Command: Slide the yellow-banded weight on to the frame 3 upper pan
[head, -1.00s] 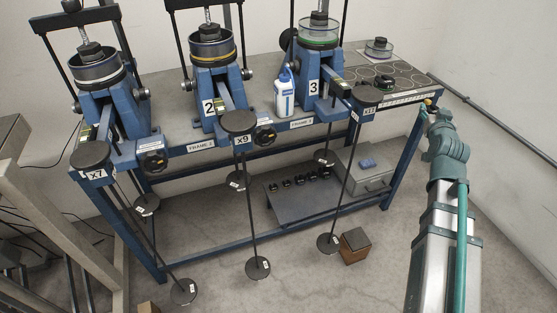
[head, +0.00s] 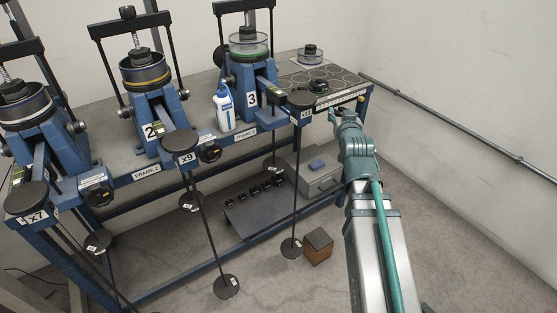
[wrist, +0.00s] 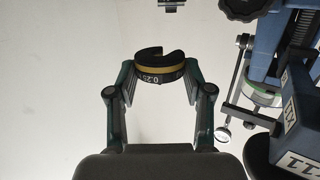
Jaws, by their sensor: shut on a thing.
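My gripper (wrist: 161,82) is shut on the yellow-banded weight (wrist: 160,70), a dark slotted disc marked 0.25, in the wrist view. The weight sits between the fingertips with its slot facing away from my palm. In the head view my gripper (head: 333,114) is just right of the frame 3 upper pan (head: 301,98), a dark disc above the X11 label. They look apart. The held weight cannot be made out there. Frame 3 (head: 244,88) is the blue stand marked 3. In the wrist view a dark disc (wrist: 257,158), likely that pan, is partly cut off at lower right.
A rod runs from the upper pan to a lower pan (head: 291,248). A white bottle (head: 224,107) stands left of frame 3. A tray with ring marks (head: 340,84) and a dark weight (head: 318,86) lies on the bench behind. Open floor lies right of the bench.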

